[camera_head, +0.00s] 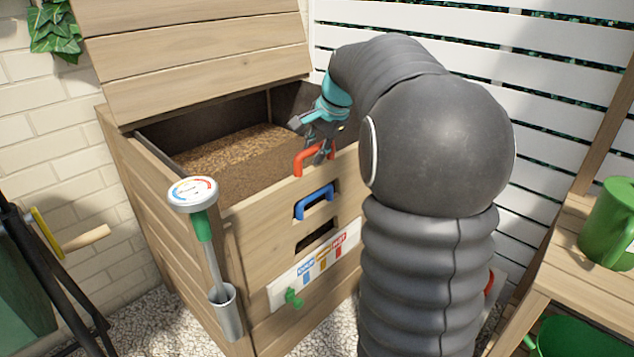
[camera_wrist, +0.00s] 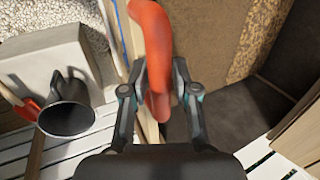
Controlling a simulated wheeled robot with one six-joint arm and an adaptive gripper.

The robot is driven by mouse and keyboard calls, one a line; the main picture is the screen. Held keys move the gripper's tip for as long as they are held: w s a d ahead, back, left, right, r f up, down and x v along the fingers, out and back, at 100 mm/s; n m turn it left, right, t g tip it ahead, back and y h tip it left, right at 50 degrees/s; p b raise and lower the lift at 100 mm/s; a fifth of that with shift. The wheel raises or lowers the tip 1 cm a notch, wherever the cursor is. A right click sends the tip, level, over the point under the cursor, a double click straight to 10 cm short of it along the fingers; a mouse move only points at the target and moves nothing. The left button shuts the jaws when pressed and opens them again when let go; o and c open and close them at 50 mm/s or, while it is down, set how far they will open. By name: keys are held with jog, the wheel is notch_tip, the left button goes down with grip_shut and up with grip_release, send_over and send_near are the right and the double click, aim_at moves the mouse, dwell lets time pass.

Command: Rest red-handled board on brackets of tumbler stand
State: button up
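The red handle (camera_head: 306,158) of the board stands at the top front edge of the wooden bin (camera_head: 160,195). In the wrist view the red handle (camera_wrist: 158,60) runs between my fingers. My gripper (camera_head: 325,150) is at the handle from above, and it shows in the wrist view (camera_wrist: 160,75) with both finger pads close against the handle's sides, apparently shut on it. The board below the handle is at the bin's front wall; its lower part cannot be told apart. A black-legged frame (camera_head: 50,265) with a green body, perhaps the tumbler stand, is at the far left; its brackets are unclear.
A blue handle (camera_head: 314,201) sits below on the bin's front, above a dark slot. A dial thermometer (camera_head: 193,193) stands in a metal tube (camera_head: 226,312) at the bin's corner. The lid (camera_head: 200,60) is raised. A bench with a green jug (camera_head: 610,225) is at right.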

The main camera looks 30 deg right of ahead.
grip_shut()
jog(key=shift+r+p, duration=2.3)
jog(key=shift+r, duration=0.65)
notch_tip(320, 180, up, 8)
